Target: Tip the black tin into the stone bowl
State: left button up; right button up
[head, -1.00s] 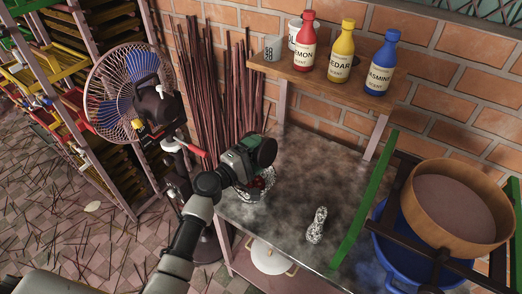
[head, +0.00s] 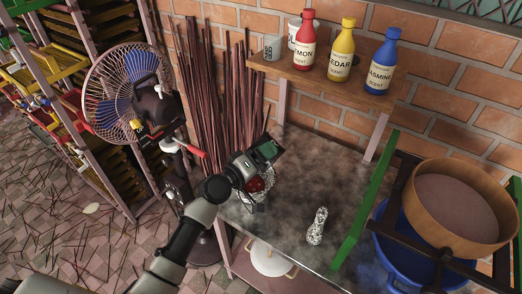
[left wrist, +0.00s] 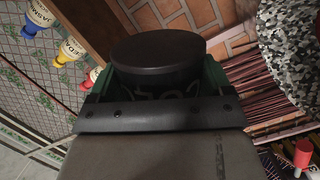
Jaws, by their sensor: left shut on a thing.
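My left gripper (head: 268,149) is shut on the black tin (head: 280,143), held above the table's back left part. In the left wrist view the dark round tin (left wrist: 158,50) sits between the green jaws, one flat end showing. The tin looks tilted; its opening and contents cannot be made out. The speckled stone bowl (head: 267,188) stands on the table just below the gripper, partly hidden by my arm, with something red inside. Its camouflage-like wall also shows at the upper right of the left wrist view (left wrist: 287,55). My right gripper is not in view.
Red, yellow and blue bottles (head: 382,66) stand on the shelf above. A round sieve (head: 452,203) sits over a blue tub (head: 392,240) at right. Dark sticks and a fan (head: 125,90) are left.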

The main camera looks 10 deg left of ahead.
pick_arm(q)
jog(key=shift+s+d+r+m, duration=0.15)
jog(key=shift+r+m, duration=0.1)
jog(key=shift+m, duration=0.35)
jog(key=shift+f+m+y, duration=0.1)
jog(key=shift+m+y, duration=0.3)
jog(key=shift+m, duration=0.5)
jog(key=shift+m+p, duration=0.5)
jog(key=shift+m, duration=0.7)
jog(key=m, duration=0.1)
jog(key=f+m, duration=0.1)
jog(key=m+y, duration=0.1)
jog(key=m, duration=0.1)
jog(key=shift+w+a+f, duration=0.2)
jog(key=shift+a, duration=0.1)
jog(key=shift+w+a+f+m+y, duration=0.1)
jog(key=shift+a+f+m+y, duration=0.25)
jog(key=shift+m, duration=0.55)
notch_tip(320, 180, up, 5)
jog(key=p, duration=0.5)
jog(key=shift+d+r, duration=0.1)
